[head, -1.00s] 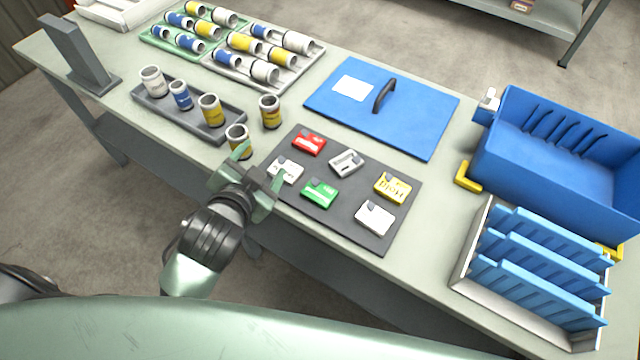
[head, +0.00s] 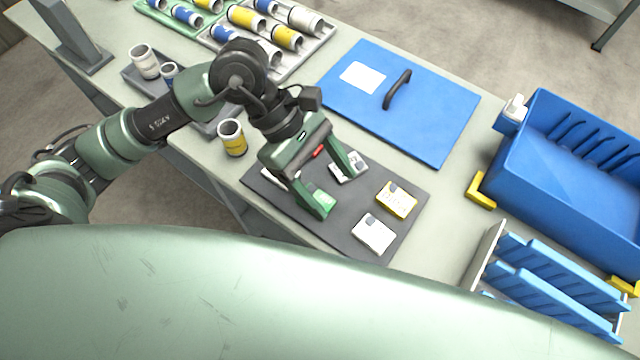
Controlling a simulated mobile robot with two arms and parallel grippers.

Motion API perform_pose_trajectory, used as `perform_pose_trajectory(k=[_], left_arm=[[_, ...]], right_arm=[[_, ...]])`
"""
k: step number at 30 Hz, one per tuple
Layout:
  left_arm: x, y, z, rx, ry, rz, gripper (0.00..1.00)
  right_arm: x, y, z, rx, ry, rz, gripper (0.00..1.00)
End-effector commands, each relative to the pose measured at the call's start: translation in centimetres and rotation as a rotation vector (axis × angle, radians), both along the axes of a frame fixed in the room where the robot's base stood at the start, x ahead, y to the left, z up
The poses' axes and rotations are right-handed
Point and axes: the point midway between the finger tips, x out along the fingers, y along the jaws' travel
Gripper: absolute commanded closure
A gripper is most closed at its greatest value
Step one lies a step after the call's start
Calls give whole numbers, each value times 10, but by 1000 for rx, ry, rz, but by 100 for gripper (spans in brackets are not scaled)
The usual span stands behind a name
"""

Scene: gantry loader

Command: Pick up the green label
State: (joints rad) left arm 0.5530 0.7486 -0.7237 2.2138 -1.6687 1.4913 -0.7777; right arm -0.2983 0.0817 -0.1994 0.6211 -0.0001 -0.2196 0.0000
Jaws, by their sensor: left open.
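The green label (head: 322,196) lies on the dark grey mat (head: 345,231), mostly hidden behind a finger of my left gripper. My left gripper (head: 338,188) is open and empty above the mat, pointing down. Its near finger is over or beside the green label, and its far finger is by the grey-silver label (head: 349,167). I cannot tell whether a finger touches the label. My right gripper is not in view.
A yellow label (head: 397,200) and a white label (head: 373,233) lie to the right on the mat. A red label (head: 318,152) shows behind the gripper. A yellow-banded cup (head: 232,138) stands left. A blue board (head: 430,115) with a handle and a blue bin (head: 570,160) lie beyond.

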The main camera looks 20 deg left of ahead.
Motion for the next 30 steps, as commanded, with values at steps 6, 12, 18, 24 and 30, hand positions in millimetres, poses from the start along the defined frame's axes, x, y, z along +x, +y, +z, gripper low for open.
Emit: perform_pose_trajectory(k=[6, 12, 18, 24, 30], left_arm=[[14, 53, -22, 240, -70, -57, 29], [11, 49, -41, 256, -69, -62, 29], [9, 39, -64, 253, -66, -61, 29], [8, 31, -89, 253, -69, -60, 29], [7, 30, -93, 253, -72, -59, 29]], right_arm=[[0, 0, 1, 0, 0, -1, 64], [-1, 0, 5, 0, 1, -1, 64], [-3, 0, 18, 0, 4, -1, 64], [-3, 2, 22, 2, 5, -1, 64], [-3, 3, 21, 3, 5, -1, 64]])
